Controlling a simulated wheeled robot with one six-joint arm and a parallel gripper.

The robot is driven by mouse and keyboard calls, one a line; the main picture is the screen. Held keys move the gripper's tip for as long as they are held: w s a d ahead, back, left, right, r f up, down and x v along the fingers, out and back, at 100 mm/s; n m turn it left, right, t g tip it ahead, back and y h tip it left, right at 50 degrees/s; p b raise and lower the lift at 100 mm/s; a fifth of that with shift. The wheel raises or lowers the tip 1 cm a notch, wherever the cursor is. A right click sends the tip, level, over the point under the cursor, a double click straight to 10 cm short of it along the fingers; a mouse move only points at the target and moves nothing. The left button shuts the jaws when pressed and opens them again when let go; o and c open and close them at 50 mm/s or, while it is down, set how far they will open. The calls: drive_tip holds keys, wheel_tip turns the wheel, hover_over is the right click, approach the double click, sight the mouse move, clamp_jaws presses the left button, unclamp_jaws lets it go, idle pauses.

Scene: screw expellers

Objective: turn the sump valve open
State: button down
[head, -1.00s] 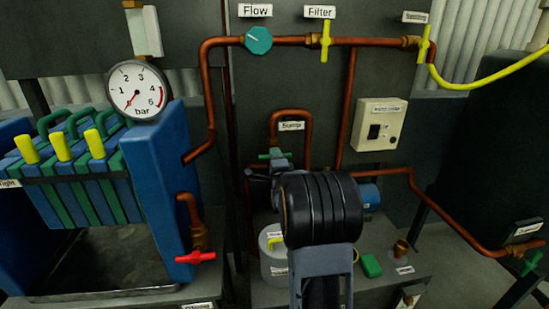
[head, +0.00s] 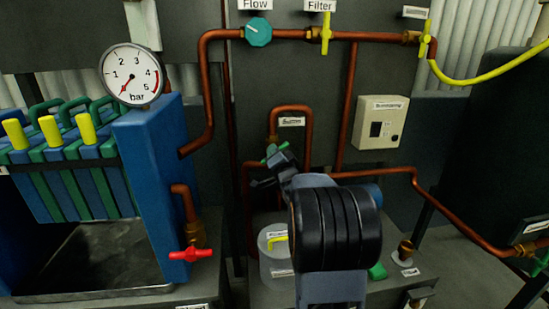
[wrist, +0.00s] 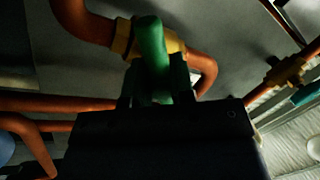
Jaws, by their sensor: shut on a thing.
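The sump valve is on the copper pipe loop under the "Sump" label (head: 291,121) in the head view. Its green handle (head: 272,151) sits at a slant just below the loop, partly hidden by my gripper (head: 281,160). In the wrist view the green handle (wrist: 152,48) stands between the two dark fingers of my gripper (wrist: 155,82), in front of a brass fitting (wrist: 122,38). My gripper is shut on the handle. The handle's lower part is hidden by the fingers and the gripper body.
A pressure gauge (head: 131,75) and a filter press with a red-handled valve (head: 190,254) stand at left. A switch box (head: 379,122) is on the panel at right. Copper pipes run close around my gripper. A white container (head: 274,262) stands below.

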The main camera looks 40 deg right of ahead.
drive_tip(key=n, duration=0.3)
drive_tip(key=n+y+p, duration=0.1)
drive_tip(key=n, duration=0.2)
drive_tip(key=shift+r+g+y, duration=0.15)
drive_tip(key=shift+g+y, duration=0.15)
drive_tip(key=shift+g, duration=0.1)
drive_tip(key=shift+n+g+y+p, duration=0.3)
drive_tip(key=shift+n+g+p, duration=0.25)
drive_tip(key=shift+n, duration=2.05)
drive_tip(key=c, duration=1)
unclamp_jaws()
drive_tip(key=shift+s+a+p, duration=0.45)
drive_tip(key=shift+s+p, duration=0.05)
drive_tip(key=shift+s, duration=1.75)
drive_tip(key=shift+s+a+p, duration=0.4)
drive_tip(key=shift+s+p, duration=0.15)
drive_tip(key=shift+s, duration=1.7)
drive_tip(key=shift+s+a+p, duration=0.45)
drive_tip(key=shift+s+p, duration=0.05)
drive_tip(key=shift+s, duration=1.75)
